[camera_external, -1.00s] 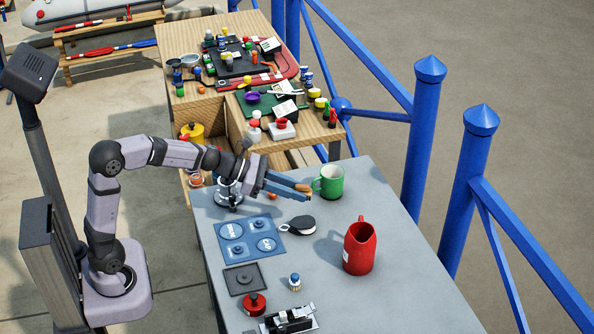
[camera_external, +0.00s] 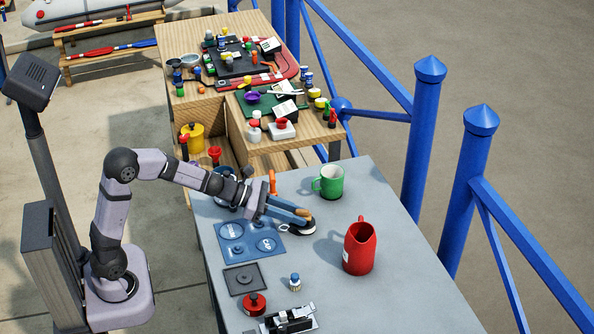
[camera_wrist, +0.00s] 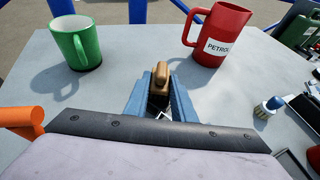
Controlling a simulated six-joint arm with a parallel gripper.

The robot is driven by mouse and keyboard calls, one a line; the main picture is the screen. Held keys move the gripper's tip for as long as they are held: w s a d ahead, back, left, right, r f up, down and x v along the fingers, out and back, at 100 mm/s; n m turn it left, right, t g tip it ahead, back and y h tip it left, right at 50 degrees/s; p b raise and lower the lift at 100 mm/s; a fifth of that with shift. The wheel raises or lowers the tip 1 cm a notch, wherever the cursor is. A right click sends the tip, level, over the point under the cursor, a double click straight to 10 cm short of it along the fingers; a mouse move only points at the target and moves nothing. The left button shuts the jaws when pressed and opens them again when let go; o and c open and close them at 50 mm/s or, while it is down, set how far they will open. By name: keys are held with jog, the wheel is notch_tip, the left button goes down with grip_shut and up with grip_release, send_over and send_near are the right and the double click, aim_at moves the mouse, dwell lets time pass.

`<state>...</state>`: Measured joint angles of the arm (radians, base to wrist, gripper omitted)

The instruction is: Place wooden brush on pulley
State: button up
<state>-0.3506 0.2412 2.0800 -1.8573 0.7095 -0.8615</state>
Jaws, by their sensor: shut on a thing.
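The wooden brush (camera_external: 302,213) is a small brown piece held at the tips of my gripper (camera_external: 297,214). In the wrist view the brush (camera_wrist: 160,80) stands out beyond the blue fingers, pinched between them. The pulley (camera_external: 301,230), dark with a pale edge, lies on the grey table just below the fingertips, partly covered by them. The brush is over the pulley in the external view; I cannot tell whether they touch. In the wrist view the fingers and brush hide most of what lies beneath.
A green mug (camera_external: 330,182) stands behind the fingertips and a red petrol jug (camera_external: 359,248) to their right. A blue panel (camera_external: 248,240) lies left of the pulley. An orange upright piece (camera_external: 272,182) is behind my gripper. A small blue-topped brush (camera_external: 295,282) stands nearer the front.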

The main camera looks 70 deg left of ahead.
jog(key=shift+f, duration=0.25)
jog(key=o, duration=1.1)
jog(key=shift+r, duration=0.1)
jog(key=shift+c, duration=0.2)
jog(key=shift+r, duration=0.2)
jog(key=shift+s+a+r, duration=0.1)
jog(key=shift+s, duration=0.1)
jog(key=p+v, duration=0.1)
jog(key=v, duration=1)
jog(key=shift+s+a+r, duration=0.1)
jog(key=shift+s, duration=0.15)
